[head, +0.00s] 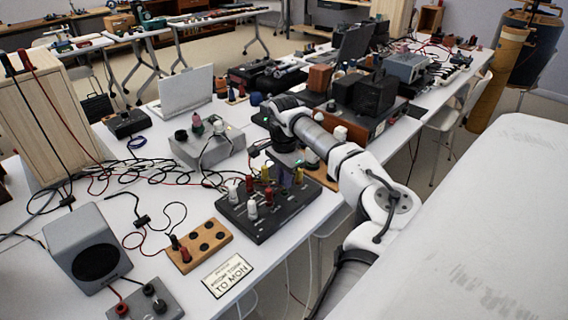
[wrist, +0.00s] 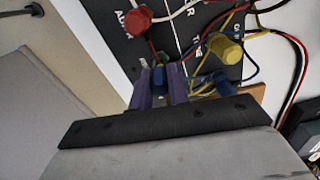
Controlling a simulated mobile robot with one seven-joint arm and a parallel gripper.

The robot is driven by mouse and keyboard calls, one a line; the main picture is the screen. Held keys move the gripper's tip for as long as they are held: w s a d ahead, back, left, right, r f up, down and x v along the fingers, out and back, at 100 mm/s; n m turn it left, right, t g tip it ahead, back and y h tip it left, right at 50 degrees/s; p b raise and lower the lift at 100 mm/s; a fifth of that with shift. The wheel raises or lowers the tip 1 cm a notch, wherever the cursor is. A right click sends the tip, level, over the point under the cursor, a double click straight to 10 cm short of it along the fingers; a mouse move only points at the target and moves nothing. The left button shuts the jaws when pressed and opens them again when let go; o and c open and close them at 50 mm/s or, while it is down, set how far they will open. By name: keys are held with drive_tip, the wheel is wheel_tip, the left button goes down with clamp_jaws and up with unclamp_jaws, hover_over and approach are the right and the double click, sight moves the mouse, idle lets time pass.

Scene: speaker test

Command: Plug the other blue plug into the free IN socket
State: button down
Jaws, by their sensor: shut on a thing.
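The black panel box (head: 262,222) stands on the white table in the head view, with red, white and yellow plugs on its top. My gripper (head: 287,178) is over its far right part. In the wrist view my gripper (wrist: 160,82) has its two purple fingers shut on a blue plug (wrist: 158,76). Another blue plug (wrist: 226,84) is to the right of the fingers, partly hidden by my gripper. A yellow plug (wrist: 225,47) and a red plug (wrist: 131,18) are on the panel beyond. The held plug's tip is hidden, so I cannot tell whether it touches a socket.
A wooden socket block (head: 198,245) and a grey speaker (head: 88,248) are at the left front. A grey box (head: 208,148) stands behind the panel. Loose cables cover the table's left part. A sign card (head: 227,275) lies at the front edge.

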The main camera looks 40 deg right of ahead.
drive_tip(key=shift+f+b, duration=0.4)
drive_tip(key=shift+f, duration=0.55)
drive_tip(key=c, duration=1.3)
unclamp_jaws()
drive_tip(key=shift+r, duration=0.1)
drive_tip(key=shift+r, duration=0.15)
drive_tip(key=shift+r+p, duration=2.55)
drive_tip(key=shift+r, duration=1.1)
drive_tip(key=shift+f, duration=0.1)
